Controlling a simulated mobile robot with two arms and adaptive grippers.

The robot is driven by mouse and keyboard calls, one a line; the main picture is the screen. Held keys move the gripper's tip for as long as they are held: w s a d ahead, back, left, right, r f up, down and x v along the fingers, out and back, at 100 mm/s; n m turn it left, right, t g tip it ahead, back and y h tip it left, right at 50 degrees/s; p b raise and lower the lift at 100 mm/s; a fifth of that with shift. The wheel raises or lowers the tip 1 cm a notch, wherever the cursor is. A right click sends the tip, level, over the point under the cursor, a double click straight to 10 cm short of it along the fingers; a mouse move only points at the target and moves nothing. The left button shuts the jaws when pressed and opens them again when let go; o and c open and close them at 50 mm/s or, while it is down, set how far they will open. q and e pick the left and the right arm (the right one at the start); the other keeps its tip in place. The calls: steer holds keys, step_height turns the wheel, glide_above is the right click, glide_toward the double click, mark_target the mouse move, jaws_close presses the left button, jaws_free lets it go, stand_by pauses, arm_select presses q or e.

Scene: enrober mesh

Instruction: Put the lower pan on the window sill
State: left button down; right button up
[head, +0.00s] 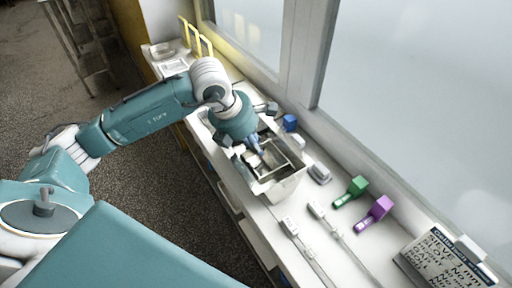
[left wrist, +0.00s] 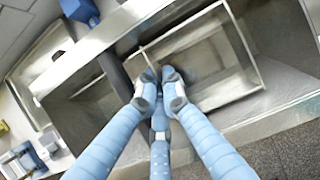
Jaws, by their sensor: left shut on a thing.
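My left gripper (head: 259,150) reaches down into a pale open box (head: 288,188) on the white worktop. In the left wrist view its fingertips (left wrist: 160,88) are together on the near-left edge of a shallow rectangular metal pan (left wrist: 215,62). The pan also shows in the head view (head: 280,160), within the box's opening. It looks slightly turned relative to the box walls; whether it touches the box floor I cannot tell. The fingers cover part of its rim. The pale window sill (head: 365,165) runs along the foot of the window. My right gripper is out of view.
A blue block (head: 290,122) and a grey block (head: 319,173) stand beside the box. A green tool (head: 350,191), a purple tool (head: 374,213) and a lettered sign (head: 446,262) stand farther right. Yellow handles (head: 196,38) rise at the far end.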

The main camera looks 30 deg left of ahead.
arm_select(q)
steer(key=shift+w+f, duration=0.1)
steer(key=shift+f, duration=0.35)
steer(key=shift+f, duration=0.1)
steer(key=c, duration=1.9)
jaws_free()
